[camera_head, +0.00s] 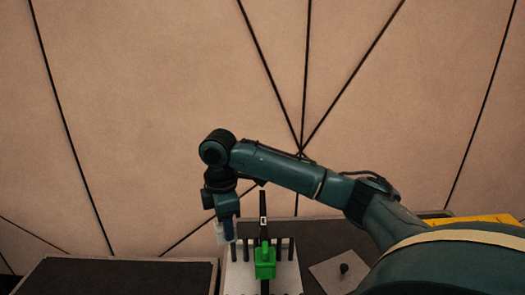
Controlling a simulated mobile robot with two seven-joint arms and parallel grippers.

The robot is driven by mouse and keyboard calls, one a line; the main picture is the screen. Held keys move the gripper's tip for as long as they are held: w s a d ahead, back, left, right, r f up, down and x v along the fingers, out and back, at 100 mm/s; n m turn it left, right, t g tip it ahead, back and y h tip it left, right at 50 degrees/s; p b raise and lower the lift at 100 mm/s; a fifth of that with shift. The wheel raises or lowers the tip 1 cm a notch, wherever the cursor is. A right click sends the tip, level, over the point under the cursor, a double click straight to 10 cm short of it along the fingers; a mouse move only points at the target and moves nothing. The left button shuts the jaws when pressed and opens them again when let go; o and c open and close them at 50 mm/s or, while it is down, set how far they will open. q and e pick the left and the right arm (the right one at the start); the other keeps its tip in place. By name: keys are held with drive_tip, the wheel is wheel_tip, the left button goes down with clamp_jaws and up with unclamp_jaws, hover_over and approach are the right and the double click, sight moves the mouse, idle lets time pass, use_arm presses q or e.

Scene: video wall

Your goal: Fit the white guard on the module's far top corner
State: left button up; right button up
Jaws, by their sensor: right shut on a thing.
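My right arm comes in from the right and its gripper (228,226) points down. It is shut on a small white piece, the white guard (220,234), partly hidden by the fingers. The guard is held left of a thin dark upright piece (263,205), seen nearly edge-on, that looks like the module. A green clamp-like block (265,262) is at the foot of that piece. The guard looks apart from the upright piece; their difference in depth is hard to tell. My left gripper is out of view.
A white rack (238,282) with several short black posts stands around the green block. A dark-topped surface (115,276) at left looks clear. A light plate with a black knob (344,269) lies at right. A yellow object (475,219) is partly behind my arm.

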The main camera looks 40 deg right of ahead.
drive_tip(key=w+d+r+n+p, duration=0.35)
drive_tip(key=d+r+n, duration=0.25)
drive_tip(key=d+n, duration=0.25)
wheel_tip(320, 180, up, 2)
drive_tip(key=n+p, duration=0.2)
drive_tip(key=n, duration=0.4)
hover_over(262, 193)
drive_tip(key=shift+r, duration=0.1)
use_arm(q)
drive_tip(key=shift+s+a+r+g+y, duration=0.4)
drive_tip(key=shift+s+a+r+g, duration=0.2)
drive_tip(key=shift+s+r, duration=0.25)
use_arm(e)
drive_tip(key=shift+f, duration=1.75)
drive_tip(key=shift+f, duration=0.1)
drive_tip(key=shift+f, duration=1.75)
drive_tip(key=shift+f, duration=0.45)
